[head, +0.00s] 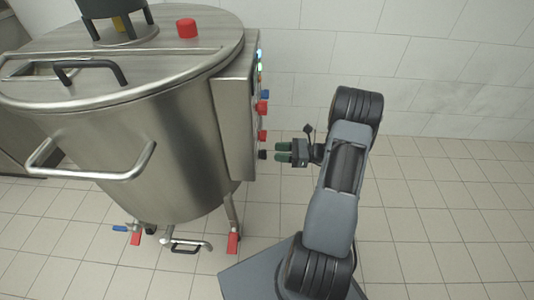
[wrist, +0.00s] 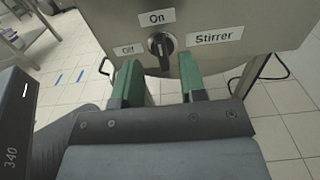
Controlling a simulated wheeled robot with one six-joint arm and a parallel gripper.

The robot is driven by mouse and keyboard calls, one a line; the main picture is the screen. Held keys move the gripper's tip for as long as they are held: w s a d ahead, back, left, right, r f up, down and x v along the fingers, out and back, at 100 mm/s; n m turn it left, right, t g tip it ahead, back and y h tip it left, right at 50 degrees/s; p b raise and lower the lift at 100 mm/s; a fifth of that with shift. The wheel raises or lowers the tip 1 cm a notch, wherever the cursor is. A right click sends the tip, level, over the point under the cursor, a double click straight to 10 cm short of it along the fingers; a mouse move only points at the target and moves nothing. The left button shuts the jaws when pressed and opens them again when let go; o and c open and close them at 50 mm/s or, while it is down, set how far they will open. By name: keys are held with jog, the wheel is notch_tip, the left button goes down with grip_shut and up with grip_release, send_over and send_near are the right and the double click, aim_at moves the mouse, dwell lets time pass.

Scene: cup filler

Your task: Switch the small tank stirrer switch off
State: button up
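The stirrer switch (wrist: 161,46) is a black rotary knob on the steel panel in the wrist view. Its grip bar stands roughly upright, towards the "On" label (wrist: 157,17). The "Off" label (wrist: 130,50) is to its left and the "Stirrer" label (wrist: 215,37) to its right. In the head view a black knob (head: 262,154) sits low on the tank's side panel. My gripper (wrist: 158,68) has green fingers, open and empty, one on each side of the knob's line and a little short of it. In the head view my gripper (head: 283,152) points left at that knob.
The steel tank (head: 150,150) carries the control panel (head: 237,120), with red and blue controls and lit lamps above the black knob. A tank handle (head: 95,170) sticks out at the left. The tiled floor (head: 440,220) to the right is clear.

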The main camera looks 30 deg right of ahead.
aim_at(264, 155)
jog(key=shift+b+x, duration=0.4)
jog(key=shift+x, duration=2.1)
jog(key=shift+c, duration=0.4)
grip_shut()
